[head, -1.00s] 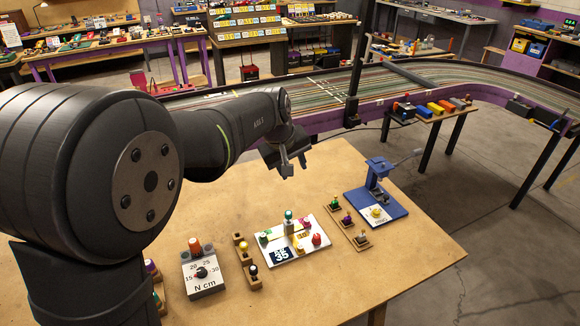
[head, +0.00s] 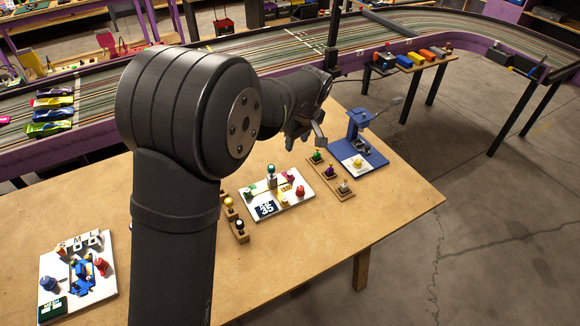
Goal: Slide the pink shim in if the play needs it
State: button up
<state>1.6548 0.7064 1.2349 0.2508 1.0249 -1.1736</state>
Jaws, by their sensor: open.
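My gripper (head: 312,144) is open and empty, above the table behind the wooden rack with green, purple and grey knobs (head: 346,194). It hangs left of the blue press stand (head: 372,153), which carries a white card and a yellow knob. The white board marked 35 (head: 246,196) lies left of the rack, with teal, red and yellow knobs on it. A small pink patch shows near its back edge; I cannot tell whether it is the pink shim. At far left, another white board (head: 50,258) holds blue parts, a red knob and blocks marked with letters.
My own arm hides the middle left of the wooden table (head: 300,240). A slot track (head: 230,75) with several cars runs behind the table. The table's front right is clear.

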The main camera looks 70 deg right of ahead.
notch_tip(320, 180, down, 3)
jog(key=s+d+t, duration=0.2)
jog(key=s, duration=0.1)
send_near(290, 173)
jog(key=shift+n, duration=0.4)
jog(key=x, duration=0.8)
jog(key=shift+f, duration=0.1)
